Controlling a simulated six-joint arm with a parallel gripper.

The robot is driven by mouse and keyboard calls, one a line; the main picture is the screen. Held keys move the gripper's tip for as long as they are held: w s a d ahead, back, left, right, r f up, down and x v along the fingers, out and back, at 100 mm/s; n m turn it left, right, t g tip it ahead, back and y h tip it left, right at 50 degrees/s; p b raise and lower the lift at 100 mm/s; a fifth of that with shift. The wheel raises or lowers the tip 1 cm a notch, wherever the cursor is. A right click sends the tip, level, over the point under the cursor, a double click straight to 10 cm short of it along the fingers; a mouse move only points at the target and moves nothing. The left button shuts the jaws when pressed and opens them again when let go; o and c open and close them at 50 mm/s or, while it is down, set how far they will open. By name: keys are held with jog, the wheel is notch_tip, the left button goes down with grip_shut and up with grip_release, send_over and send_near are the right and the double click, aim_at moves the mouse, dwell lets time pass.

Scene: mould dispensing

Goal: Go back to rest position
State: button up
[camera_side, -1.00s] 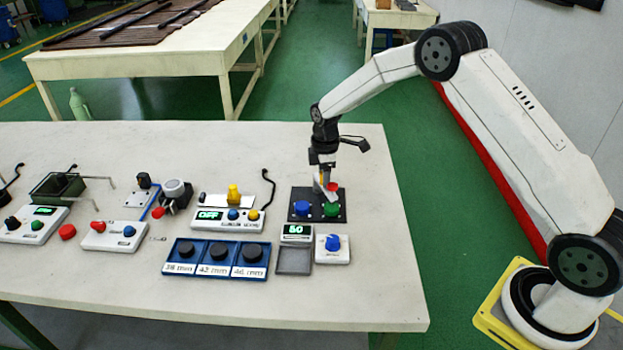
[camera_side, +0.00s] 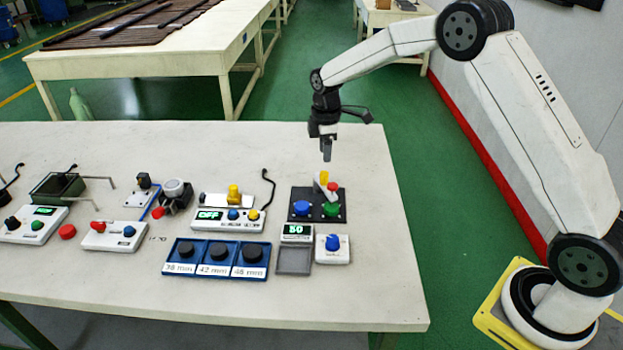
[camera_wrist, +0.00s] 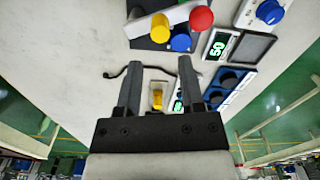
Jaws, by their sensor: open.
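My gripper (camera_side: 326,148) is raised above the back right of the white table (camera_side: 110,280). It hangs over the black plate (camera_side: 296,194) and apart from everything below it. The wrist view shows my gripper (camera_wrist: 158,75) with its two fingers spread and nothing between them in their grip. On the black plate stand a blue knob (camera_side: 301,208), a green knob (camera_side: 331,209) and a white lever piece with a yellow part (camera_side: 323,178) and a red knob (camera_side: 333,187).
A small scale (camera_side: 296,234) reading 50 and a white box with a blue knob (camera_side: 333,243) stand in front of the plate. A blue tray (camera_side: 208,270) holds black moulds. Control boxes (camera_side: 115,238) fill the left. The right table edge is clear.

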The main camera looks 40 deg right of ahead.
jog(key=shift+s, duration=0.1)
jog(key=s+a+m+t, duration=0.1)
jog(key=s+a+m, duration=0.2)
jog(key=s, duration=1)
jog(key=s+a+r+m+t, duration=0.1)
jog(key=s+a+m, duration=0.2)
jog(key=s+m, duration=0.5)
jog(key=s, duration=0.4)
jog(key=shift+s+m+t, duration=0.3)
jog(key=shift+s, duration=0.05)
